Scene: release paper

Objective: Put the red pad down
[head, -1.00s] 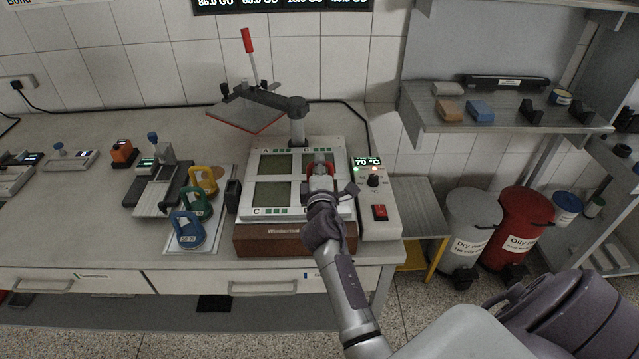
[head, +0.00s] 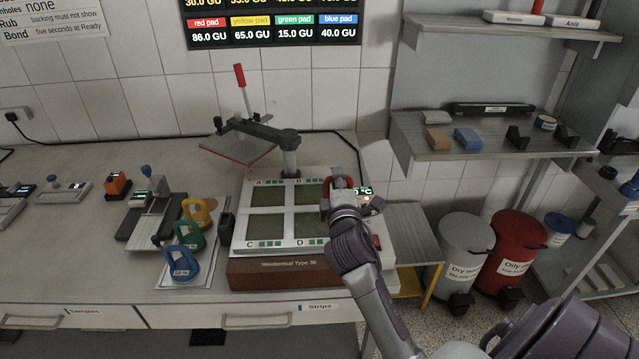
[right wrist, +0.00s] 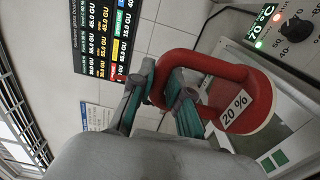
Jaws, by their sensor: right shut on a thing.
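The red pad (right wrist: 255,98) has a loop handle and a "20 %" label; it also shows in the head view (head: 337,183). My right gripper (right wrist: 170,100) is shut on its handle, with one finger through the loop. In the head view the right gripper (head: 342,198) holds the pad at the right edge of the machine's white top, beside the panel marked B. I cannot tell whether the pad touches the top. My left gripper is not in view.
A raised plate (head: 238,148) on a post with a red-tipped lever stands behind the machine. Yellow (head: 199,212), green (head: 190,235) and blue (head: 181,266) pads stand in a row to the left. A control box (head: 378,241) adjoins the right side.

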